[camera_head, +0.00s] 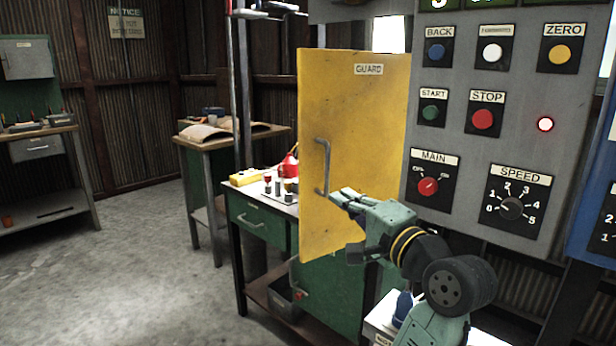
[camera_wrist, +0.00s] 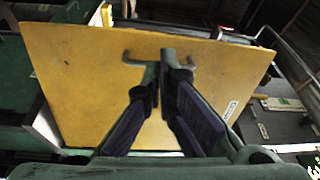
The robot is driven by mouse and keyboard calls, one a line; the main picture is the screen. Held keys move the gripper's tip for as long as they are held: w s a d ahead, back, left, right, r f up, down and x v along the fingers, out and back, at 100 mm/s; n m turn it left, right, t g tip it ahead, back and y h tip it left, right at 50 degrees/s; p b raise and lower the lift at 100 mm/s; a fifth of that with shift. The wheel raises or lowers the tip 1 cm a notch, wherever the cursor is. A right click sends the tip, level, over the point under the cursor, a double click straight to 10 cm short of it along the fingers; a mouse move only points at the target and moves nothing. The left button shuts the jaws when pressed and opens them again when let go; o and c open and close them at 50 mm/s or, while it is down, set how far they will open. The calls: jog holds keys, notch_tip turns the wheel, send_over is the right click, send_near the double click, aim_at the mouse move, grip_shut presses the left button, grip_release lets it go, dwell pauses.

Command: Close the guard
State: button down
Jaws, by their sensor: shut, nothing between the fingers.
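The guard (camera_head: 352,110) is a yellow door labelled GUARD. It stands swung out at the left of the grey control panel (camera_head: 455,90), its face toward the head camera. Its grey bar handle (camera_head: 326,165) is upright near the door's left side. My gripper (camera_head: 338,196) is shut and empty, its fingertips near the lower end of the handle. In the wrist view the guard (camera_wrist: 85,80) fills the middle. The handle (camera_wrist: 130,60) shows on both sides of my fingertips (camera_wrist: 160,72), which hide its middle. I cannot tell whether they touch it.
The panel carries buttons, a MAIN switch (camera_head: 428,187) and a SPEED dial (camera_head: 512,208) just right of my arm. A green workbench (camera_head: 262,222) with small tools and a yellow box (camera_head: 246,178) stands left of and behind the guard. The concrete floor (camera_head: 130,270) at left is clear.

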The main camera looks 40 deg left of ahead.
jog(key=d+f+m+g, duration=0.1)
jog(key=f, duration=0.1)
jog(key=p, duration=0.4)
send_near(303, 182)
jog(key=x, duration=0.5)
jog(key=shift+w+a+r, duration=0.1)
jog(key=shift+a+r, duration=0.1)
jog(key=shift+a, duration=0.15)
jog(key=shift+w+a+f, duration=0.15)
jog(key=shift+w+a, duration=0.1)
jog(key=shift+a, duration=0.3)
